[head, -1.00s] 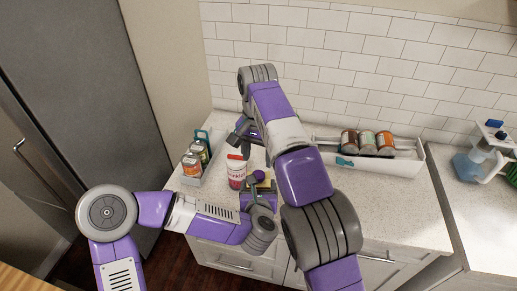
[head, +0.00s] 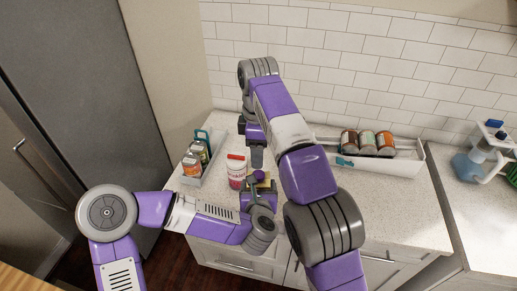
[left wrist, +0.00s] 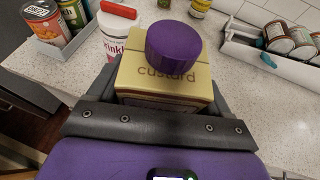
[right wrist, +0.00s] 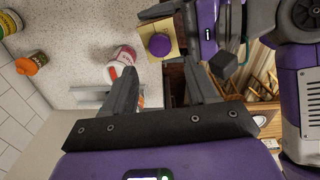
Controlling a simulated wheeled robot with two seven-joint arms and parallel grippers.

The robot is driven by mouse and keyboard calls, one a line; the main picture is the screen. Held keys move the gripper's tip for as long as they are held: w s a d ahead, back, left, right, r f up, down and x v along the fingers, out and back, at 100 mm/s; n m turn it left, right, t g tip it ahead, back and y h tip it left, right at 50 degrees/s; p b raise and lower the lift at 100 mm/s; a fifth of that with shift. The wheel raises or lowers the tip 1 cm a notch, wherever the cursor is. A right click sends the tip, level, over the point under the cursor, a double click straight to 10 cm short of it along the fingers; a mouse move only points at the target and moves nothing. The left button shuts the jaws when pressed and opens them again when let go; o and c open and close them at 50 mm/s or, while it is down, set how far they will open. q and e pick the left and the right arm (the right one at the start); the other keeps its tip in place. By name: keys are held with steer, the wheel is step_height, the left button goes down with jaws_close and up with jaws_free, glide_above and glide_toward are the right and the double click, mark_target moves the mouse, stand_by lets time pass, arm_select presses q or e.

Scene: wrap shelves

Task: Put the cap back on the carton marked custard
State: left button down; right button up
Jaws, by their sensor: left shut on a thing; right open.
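The custard carton (left wrist: 165,80) is a cream and brown box marked "custard". My left gripper (head: 258,200) is shut on it, one finger on each side, near the counter's front edge. The round purple cap (left wrist: 173,46) is on the carton's top, near its middle; it also shows in the head view (head: 258,174) and the right wrist view (right wrist: 160,45). I cannot tell whether it is fully seated. My right gripper (right wrist: 162,68) is open and empty, its fingers pointing toward the cap. In the head view its fingers are just above the cap, partly hidden by the arm.
A white jar with a red lid (head: 236,177) stands close left of the carton. A bin of cans (head: 193,165) is further left. A white rack (head: 400,163) with three jars stands at the back right. The counter (head: 380,205) at the right is clear.

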mark_target(259, 174)
steer(key=shift+r+n, duration=0.1)
steer(key=shift+n, duration=1.3)
steer(key=shift+f, duration=4)
steer(key=shift+c, duration=0.3)
